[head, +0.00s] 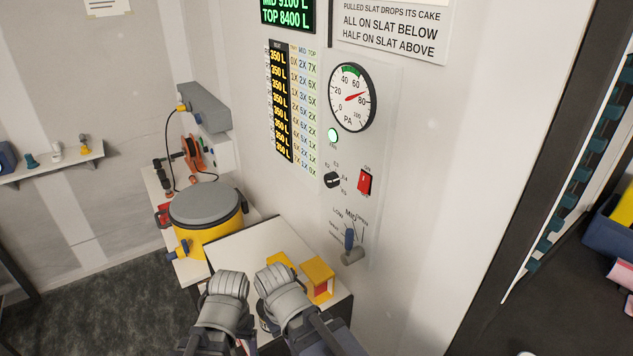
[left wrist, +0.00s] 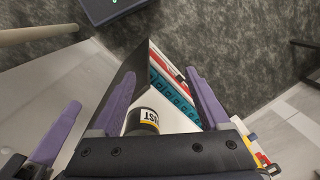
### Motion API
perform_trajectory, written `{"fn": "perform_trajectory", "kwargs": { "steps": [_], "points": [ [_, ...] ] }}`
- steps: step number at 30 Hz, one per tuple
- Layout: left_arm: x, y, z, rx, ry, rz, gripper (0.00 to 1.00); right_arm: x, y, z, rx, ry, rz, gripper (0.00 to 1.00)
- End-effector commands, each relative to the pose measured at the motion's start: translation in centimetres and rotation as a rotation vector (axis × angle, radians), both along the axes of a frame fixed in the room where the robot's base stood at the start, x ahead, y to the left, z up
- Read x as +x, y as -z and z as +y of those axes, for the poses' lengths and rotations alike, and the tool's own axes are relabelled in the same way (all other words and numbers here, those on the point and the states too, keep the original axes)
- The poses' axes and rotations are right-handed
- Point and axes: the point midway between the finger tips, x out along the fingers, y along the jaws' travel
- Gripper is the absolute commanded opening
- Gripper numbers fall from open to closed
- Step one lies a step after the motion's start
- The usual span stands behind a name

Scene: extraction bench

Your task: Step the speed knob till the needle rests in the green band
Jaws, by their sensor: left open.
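The black speed knob (head: 333,180) sits on the wall panel, ringed by small marks too small to read surely. Above it is the round PA gauge (head: 352,97). Its red needle (head: 357,96) points right and slightly up, between 60 and 80, clockwise of the green band (head: 351,70) at the top of the dial. My left gripper (left wrist: 131,88) shows its purple fingers wide apart in the left wrist view, with nothing gripped, well away from the knob. In the head view only grey arm joints show at the bottom; the right gripper's fingers are not visible.
A labelled canister (left wrist: 142,120) shows between my left fingers.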

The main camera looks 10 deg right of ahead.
Motion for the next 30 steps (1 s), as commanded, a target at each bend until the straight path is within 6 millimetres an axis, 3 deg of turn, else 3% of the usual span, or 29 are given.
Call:
{"fn": "perform_trajectory", "kwargs": {
  "steps": [11,24,30],
  "points": [
    [2.2,-2.0,3.4,-0.04,-0.109,-0.032,0.79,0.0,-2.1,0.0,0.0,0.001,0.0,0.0],
    [5.4,-5.2,10.4,-0.104,-0.306,-0.104,0.79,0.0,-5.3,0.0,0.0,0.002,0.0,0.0],
    [8.0,-5.3,4.8,-0.31,-0.133,-0.135,0.79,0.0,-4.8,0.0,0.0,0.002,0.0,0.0]
  ]
}}
